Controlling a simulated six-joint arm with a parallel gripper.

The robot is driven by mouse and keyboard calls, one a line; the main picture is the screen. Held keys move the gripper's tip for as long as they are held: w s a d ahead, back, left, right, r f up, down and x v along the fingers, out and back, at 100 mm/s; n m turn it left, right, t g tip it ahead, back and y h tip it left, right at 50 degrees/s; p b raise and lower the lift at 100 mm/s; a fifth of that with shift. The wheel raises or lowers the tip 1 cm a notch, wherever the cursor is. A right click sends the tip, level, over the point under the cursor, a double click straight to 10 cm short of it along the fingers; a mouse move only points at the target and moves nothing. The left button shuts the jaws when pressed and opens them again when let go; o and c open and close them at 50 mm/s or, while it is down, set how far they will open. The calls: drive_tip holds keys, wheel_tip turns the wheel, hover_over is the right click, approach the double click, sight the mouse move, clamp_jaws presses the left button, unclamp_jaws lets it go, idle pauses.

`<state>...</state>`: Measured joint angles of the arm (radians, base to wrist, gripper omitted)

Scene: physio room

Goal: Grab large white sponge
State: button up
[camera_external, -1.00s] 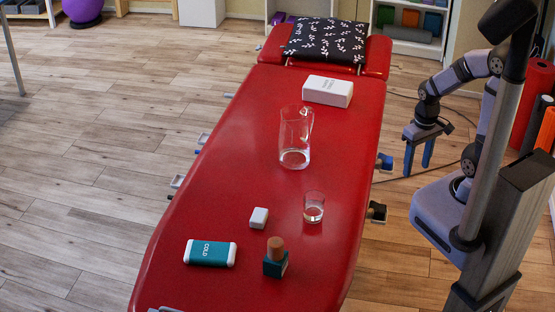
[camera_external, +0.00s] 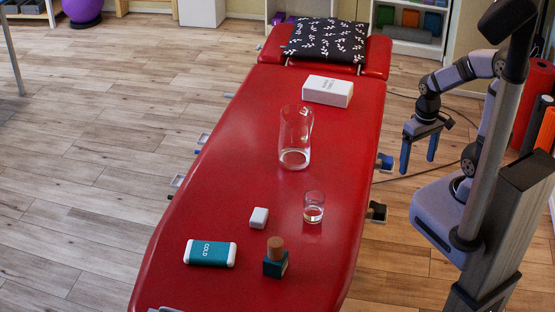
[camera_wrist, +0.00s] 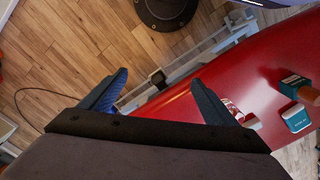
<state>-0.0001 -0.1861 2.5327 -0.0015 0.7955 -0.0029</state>
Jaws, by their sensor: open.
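A small white block with rounded edges (camera_external: 259,217), the only plain white sponge-like thing in view, lies on the red treatment table (camera_external: 230,180) towards its near end. My gripper (camera_external: 418,160) is open and empty, pointing down beyond the table's right edge, well apart from the block. In the wrist view my gripper (camera_wrist: 160,92) shows its two blue fingers spread with nothing between them. Whitish things partly behind the right finger there are too unclear to name.
A glass jug (camera_external: 295,140), a tumbler (camera_external: 313,207), a teal bottle with brown cap (camera_external: 275,264), a teal cold pack (camera_external: 210,253) and a lettered white box (camera_external: 328,90) stand or lie on the table. A patterned pillow (camera_external: 325,40) is at its far end.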

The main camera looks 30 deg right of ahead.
drive_tip(key=w+a+r+n+t+y+b, duration=0.1)
drive_tip(key=w+a+n+t+y+b, duration=0.15)
drive_tip(key=w+a, duration=0.7)
drive_tip(key=w+a+r+n+t+y+b, duration=0.15)
drive_tip(key=w+a+t, duration=0.35)
drive_tip(key=a, duration=0.8)
drive_tip(key=w+a+t+y+b, duration=0.15)
drive_tip(key=a+t, duration=0.35)
drive_tip(key=a, duration=1.2)
approach(259, 215)
drive_tip(key=w, duration=0.1)
drive_tip(key=w+b, duration=0.1)
drive_tip(key=shift+w+a+h, duration=0.25)
drive_tip(key=shift+w+a, duration=0.1)
drive_tip(key=shift+f, duration=0.4)
drive_tip(key=shift+a+p+x, duration=0.2)
drive_tip(key=shift+p+x, duration=0.7)
drive_tip(key=shift+x, duration=2.75)
drive_tip(key=shift+s+f, duration=0.1)
drive_tip(key=shift+s, duration=0.1)
